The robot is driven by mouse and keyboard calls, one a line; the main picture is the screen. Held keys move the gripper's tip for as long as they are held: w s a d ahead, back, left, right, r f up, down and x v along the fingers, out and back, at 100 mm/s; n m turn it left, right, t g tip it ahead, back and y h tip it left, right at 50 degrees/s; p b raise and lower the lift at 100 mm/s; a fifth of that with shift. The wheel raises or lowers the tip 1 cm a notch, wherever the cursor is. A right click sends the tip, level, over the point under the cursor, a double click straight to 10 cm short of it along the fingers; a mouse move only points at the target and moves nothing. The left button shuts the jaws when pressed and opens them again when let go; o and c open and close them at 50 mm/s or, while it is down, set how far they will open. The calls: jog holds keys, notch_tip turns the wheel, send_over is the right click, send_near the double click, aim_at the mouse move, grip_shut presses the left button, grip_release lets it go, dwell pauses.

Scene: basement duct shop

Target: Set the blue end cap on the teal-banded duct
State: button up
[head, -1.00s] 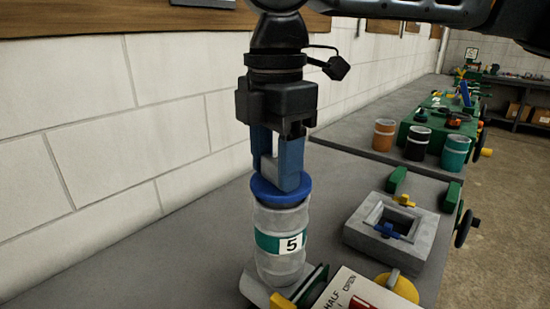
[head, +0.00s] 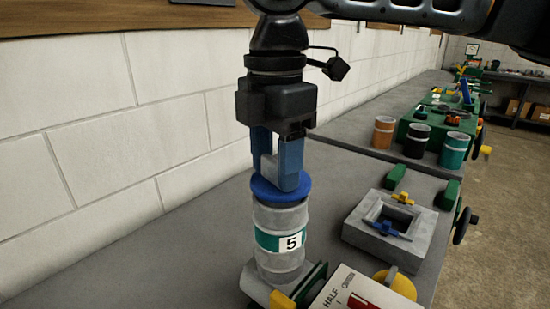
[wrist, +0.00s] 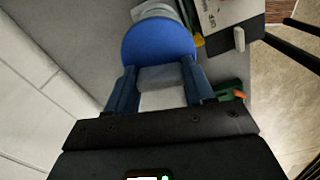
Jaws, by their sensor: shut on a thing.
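The blue end cap (head: 281,188) is a round disc at the top of the teal-banded duct (head: 280,265). The duct is a grey ribbed cylinder standing upright, with a teal band and a "5" label. My gripper (head: 281,182) points down and is shut on the cap's grip part. The cap lies over the duct's top end; whether it is fully seated I cannot tell. In the wrist view the cap (wrist: 158,40) shows as a blue disc beyond the fingers, hiding most of the duct (wrist: 157,9) below it.
A grey block with a square opening (head: 370,232) and yellow and blue clamps sits to the right. A white sign (head: 345,292) and a yellow round part (head: 398,284) are at the front. Orange, black and teal cylinders (head: 455,150) stand farther back. A block wall (head: 90,140) runs along the left.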

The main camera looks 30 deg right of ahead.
jog(key=shift+f, duration=0.6)
jog(key=o, duration=0.8)
notch_tip(320, 180, up, 6)
jog(key=p, duration=0.4)
jog(key=shift+f, duration=0.1)
jog(key=shift+r, duration=2.65)
